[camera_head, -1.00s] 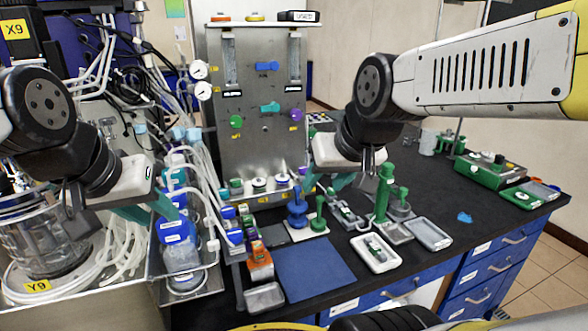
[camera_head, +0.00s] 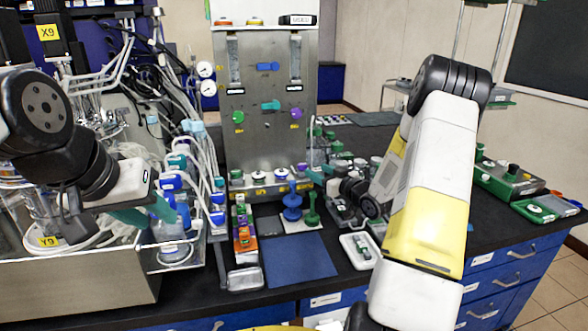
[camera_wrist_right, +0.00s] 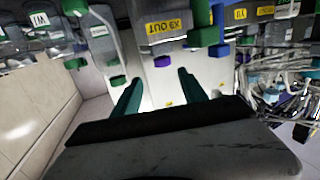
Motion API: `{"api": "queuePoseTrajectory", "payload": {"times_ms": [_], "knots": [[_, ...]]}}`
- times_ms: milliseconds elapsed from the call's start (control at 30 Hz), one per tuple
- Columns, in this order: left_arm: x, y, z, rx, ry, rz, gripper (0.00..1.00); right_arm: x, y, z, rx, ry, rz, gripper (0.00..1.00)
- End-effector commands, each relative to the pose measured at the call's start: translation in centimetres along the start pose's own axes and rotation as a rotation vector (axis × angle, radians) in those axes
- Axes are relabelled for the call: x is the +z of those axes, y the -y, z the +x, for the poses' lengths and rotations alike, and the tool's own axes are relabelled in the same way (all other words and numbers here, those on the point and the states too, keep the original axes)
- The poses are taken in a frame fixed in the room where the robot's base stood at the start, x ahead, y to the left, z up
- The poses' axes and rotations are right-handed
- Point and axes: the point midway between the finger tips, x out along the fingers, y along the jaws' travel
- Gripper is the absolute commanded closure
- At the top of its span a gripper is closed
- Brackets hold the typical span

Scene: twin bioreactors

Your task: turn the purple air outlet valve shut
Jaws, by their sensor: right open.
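A purple valve handle (camera_head: 296,114) sits at the right of the upright steel panel (camera_head: 265,145). A smaller purple knob (camera_head: 302,168) sits on the ledge at the panel's foot. In the right wrist view a purple part (camera_wrist_right: 162,61) lies ahead between my fingertips, beside an upside-down yellow EX OUT label (camera_wrist_right: 163,27); I cannot tell which of the two it is. My right gripper (camera_head: 319,174) is open and empty close to the ledge's right end, partly hidden by my arm; its green fingers (camera_wrist_right: 157,88) stand apart. My left gripper (camera_head: 150,212) is open beside the blue-capped bottles.
A green knob (camera_head: 238,117), teal handle (camera_head: 270,105) and blue handle (camera_head: 267,67) share the panel. A blue stand piece (camera_head: 292,203) and green one (camera_head: 312,209) stand below my right gripper. The blue mat (camera_head: 298,262) is clear. Tubing crowds the left.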

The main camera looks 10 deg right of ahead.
Motion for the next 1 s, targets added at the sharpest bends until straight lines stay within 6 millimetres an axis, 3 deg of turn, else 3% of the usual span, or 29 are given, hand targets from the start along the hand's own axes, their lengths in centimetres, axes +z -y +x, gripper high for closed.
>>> {"api": "queuePoseTrajectory", "payload": {"times_ms": [233,700,1000], "knots": [[0.0,0.0,0.0,0.000,0.000,0.000,0.64,1.1,0.2,0.3,-0.034,-0.074,0.033,0.50],[0.0,0.0,0.0,0.000,0.000,0.000,0.64,0.6,0.4,6.8,-0.033,-0.072,0.032,0.50],[0.0,0.0,0.0,0.000,0.000,0.000,0.64,0.6,0.4,7.4,-0.030,-0.071,0.033,0.50]]}}
